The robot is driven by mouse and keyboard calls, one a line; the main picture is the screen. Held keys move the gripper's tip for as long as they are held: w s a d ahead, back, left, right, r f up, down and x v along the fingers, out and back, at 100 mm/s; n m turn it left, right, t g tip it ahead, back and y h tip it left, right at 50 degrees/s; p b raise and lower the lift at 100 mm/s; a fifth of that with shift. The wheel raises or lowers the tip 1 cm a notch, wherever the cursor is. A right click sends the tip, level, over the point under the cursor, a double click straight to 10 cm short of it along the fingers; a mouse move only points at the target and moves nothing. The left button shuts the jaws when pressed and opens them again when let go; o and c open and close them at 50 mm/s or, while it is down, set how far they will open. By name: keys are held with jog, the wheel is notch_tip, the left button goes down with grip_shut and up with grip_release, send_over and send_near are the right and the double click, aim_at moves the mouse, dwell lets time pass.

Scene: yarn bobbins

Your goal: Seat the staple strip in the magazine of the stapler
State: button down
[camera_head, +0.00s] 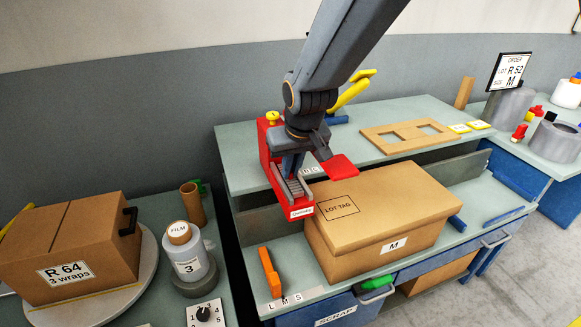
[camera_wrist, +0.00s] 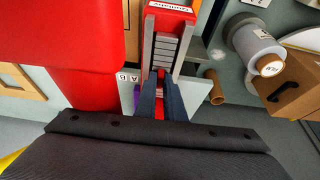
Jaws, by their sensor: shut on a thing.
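The red stapler (camera_head: 268,155) stands on the raised back shelf, its front overhanging toward the carton, with a white label on its nose. Its grey magazine channel (camera_head: 298,187) is open on top. In the wrist view the channel (camera_wrist: 148,48) runs away from me, with grey ribbed staple strip (camera_wrist: 165,50) between its walls. My gripper (camera_head: 290,170) points down into the channel's rear part; its dark fingers also show in the wrist view (camera_wrist: 164,100). They are shut on the staple strip, whose gripped part is mostly hidden. I cannot tell whether the strip touches the channel floor.
A closed carton marked M (camera_head: 400,215) stands just in front and right of the stapler. A red flap (camera_head: 341,166) sticks out right of my gripper. A tan frame with openings (camera_head: 380,138) lies on the back shelf. An orange block (camera_head: 269,272) stands front left.

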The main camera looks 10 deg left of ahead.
jog(key=c, duration=2.2)
grip_release()
jog(key=shift+o, duration=0.2)
jog(key=shift+r, duration=0.1)
jog(key=b+v, duration=0.2)
jog(key=v, duration=1)
